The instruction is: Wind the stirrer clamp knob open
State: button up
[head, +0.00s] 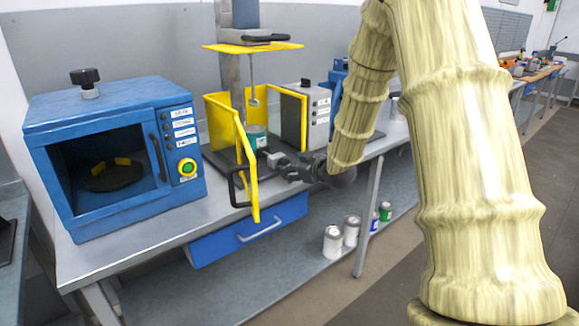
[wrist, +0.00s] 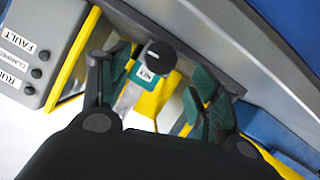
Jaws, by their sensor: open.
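The stirrer (head: 252,80) hangs from a grey column inside a yellow guard with its front flap open. A teal can (head: 257,140) stands under it; a teal surface with a white label (wrist: 146,74) shows in the wrist view. A small grey block-like part (head: 274,159), possibly the clamp knob, sits in front of the can. In the wrist view a dark round knob-like end (wrist: 160,53) lies between my fingers. My gripper (head: 287,171) is open at the guard's right front. It spreads either side of that knob in the wrist view (wrist: 165,82); contact cannot be told.
A blue oven-like cabinet (head: 110,150) stands left on the bench. The yellow flap (head: 250,180) and its black handle (head: 238,188) stick out left of my gripper. A grey control box (head: 310,115) stands behind right. Several cans (head: 351,230) stand on the lower shelf.

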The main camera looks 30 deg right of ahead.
jog(key=v, duration=0.6)
jog(key=shift+s, duration=0.2)
jog(key=shift+r, duration=0.1)
jog(key=m+t+y+p, duration=0.2)
jog(key=m+t+p, duration=0.1)
jog(key=t, duration=0.1)
send_near(283, 164)
jog(key=w, duration=0.3)
jog(key=w+f+p, duration=0.1)
jog(key=w, duration=0.5)
jog(key=shift+w+d+f+p, duration=0.1)
jog(key=shift+d+f+p, duration=0.05)
jog(key=shift+d+p, duration=0.15)
dwell(0.4)
jog(key=c, duration=1)
jog(key=shift+c, duration=0.2)
